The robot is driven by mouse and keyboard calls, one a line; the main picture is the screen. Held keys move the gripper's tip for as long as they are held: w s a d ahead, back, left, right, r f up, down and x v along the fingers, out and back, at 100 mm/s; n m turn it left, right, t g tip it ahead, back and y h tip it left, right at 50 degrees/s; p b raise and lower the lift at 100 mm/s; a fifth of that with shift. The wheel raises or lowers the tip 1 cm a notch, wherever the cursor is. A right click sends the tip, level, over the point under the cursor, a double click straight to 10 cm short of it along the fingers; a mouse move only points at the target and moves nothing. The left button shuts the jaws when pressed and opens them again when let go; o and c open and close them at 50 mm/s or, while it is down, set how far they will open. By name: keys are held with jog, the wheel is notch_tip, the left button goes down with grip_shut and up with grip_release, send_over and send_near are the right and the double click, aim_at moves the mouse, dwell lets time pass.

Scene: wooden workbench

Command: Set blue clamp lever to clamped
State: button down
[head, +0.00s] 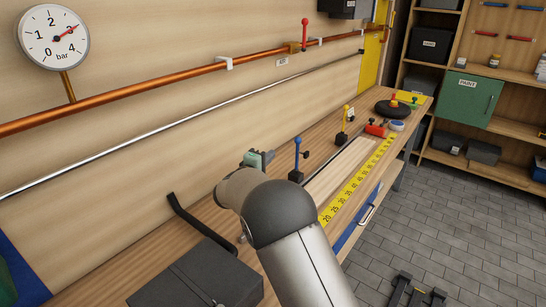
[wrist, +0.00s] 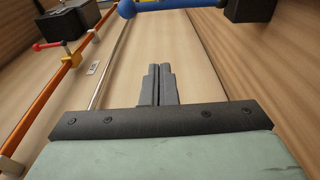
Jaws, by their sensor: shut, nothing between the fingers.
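The blue clamp lever (head: 297,155) stands upright on a dark base (head: 296,176) on the workbench, with a round blue knob at its top. In the wrist view the blue lever (wrist: 170,5) crosses the top edge, its knob (wrist: 126,9) at the left and its dark base (wrist: 248,10) at the right. My gripper (head: 266,156) is left of the lever in the head view, partly hidden by my arm. In the wrist view my gripper's fingers (wrist: 160,70) are together and empty, pointing towards the lever with a gap between.
A yellow clamp lever (head: 345,120) stands farther along the bench, before a red tool (head: 376,130) and black disc (head: 392,109). A yellow ruler (head: 355,182) runs along the front. A copper pipe (head: 190,80) with a red-handled valve (head: 305,35) runs along the wall. A dark box (head: 195,277) lies nearby.

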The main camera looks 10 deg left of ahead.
jog(key=w+d+p, duration=0.2)
jog(key=w+d, duration=0.2)
jog(key=d, duration=0.2)
jog(key=shift+w, duration=0.3)
jog(key=shift+a+f+b, duration=0.1)
jog(key=shift+b, duration=0.3)
